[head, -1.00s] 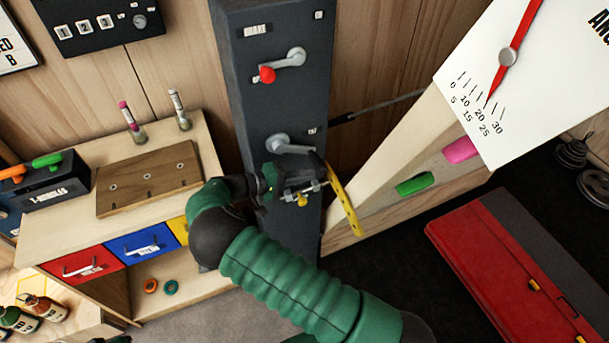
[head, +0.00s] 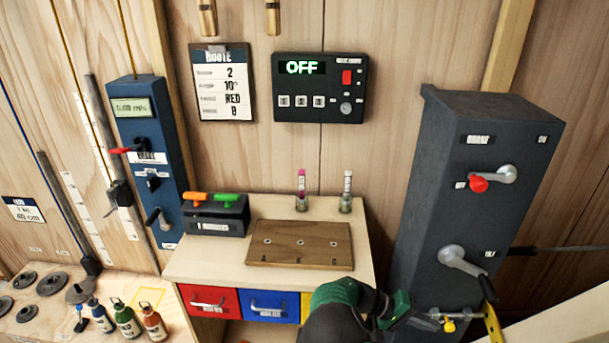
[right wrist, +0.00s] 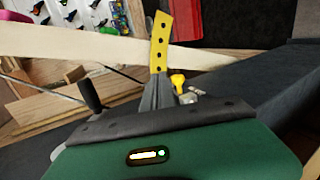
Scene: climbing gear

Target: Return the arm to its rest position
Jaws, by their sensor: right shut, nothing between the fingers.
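My right arm comes in at the bottom of the head view, with its green and black wrist low in front of the dark grey column (head: 425,190). My right gripper (head: 436,320) is shut and empty beside the column's lower part. In the right wrist view its closed grey fingers (right wrist: 157,95) point away from the green housing. A yellow strip with holes (right wrist: 161,42) shows just beyond the fingertips, and a yellow knob (right wrist: 178,82) is close to their right. My left gripper is out of view.
The column carries a red-knobbed lever (head: 480,183) and a black-handled lever (head: 465,261) above my gripper. A wooden cabinet (head: 190,262) with coloured drawers stands to the left. Bottles (head: 125,318) and weight plates (head: 52,283) sit far left.

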